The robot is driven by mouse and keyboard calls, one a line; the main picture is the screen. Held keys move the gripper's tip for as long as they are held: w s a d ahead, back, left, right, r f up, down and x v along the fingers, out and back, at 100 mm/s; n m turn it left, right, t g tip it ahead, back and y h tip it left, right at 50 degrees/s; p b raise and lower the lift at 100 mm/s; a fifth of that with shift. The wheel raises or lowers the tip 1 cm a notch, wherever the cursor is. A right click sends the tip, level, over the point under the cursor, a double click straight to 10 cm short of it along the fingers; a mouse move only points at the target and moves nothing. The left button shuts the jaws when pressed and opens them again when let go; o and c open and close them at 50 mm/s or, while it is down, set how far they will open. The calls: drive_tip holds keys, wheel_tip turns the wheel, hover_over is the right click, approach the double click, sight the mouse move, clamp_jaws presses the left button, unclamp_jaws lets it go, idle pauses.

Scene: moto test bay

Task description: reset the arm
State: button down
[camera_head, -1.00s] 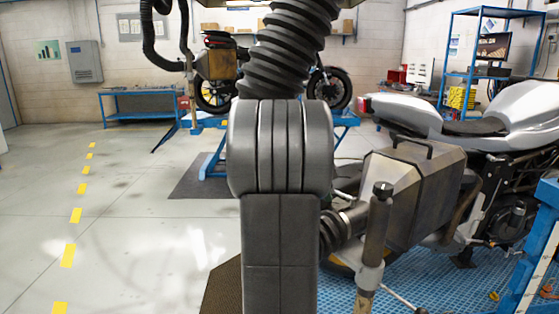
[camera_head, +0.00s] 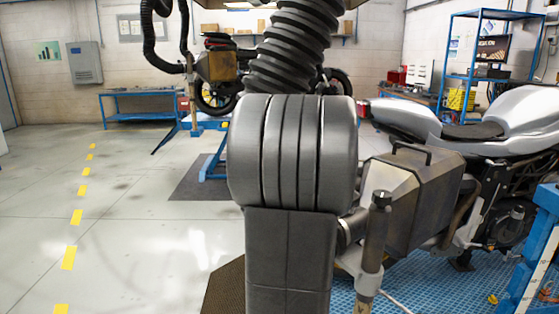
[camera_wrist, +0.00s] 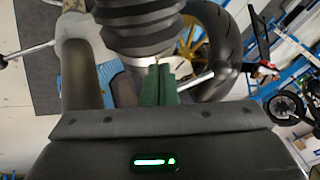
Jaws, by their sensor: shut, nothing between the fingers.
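My arm fills the middle of the head view, with a large grey ribbed joint above a grey link; it hides what is behind it. My gripper is not distinguishable in the head view. In the wrist view, the green fingers of my gripper (camera_wrist: 160,80) are together with nothing between them. They point toward a dark ribbed part (camera_wrist: 140,30) at the top of that view. I cannot tell whether they touch it. A black tyre (camera_wrist: 215,45) shows to the right of the fingers.
A silver motorcycle (camera_head: 505,102) with a metal side case (camera_head: 412,205) stands close to the right of my arm. A capped post (camera_head: 375,240) is in front of the case. A blue workbench (camera_head: 150,107) is at the back left. The floor (camera_head: 140,215) at left is clear.

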drive_tip(key=shift+s+d+n+y, duration=0.3)
drive_tip(key=shift+d+n, duration=0.05)
drive_tip(key=shift+n, duration=0.15)
idle(0.3)
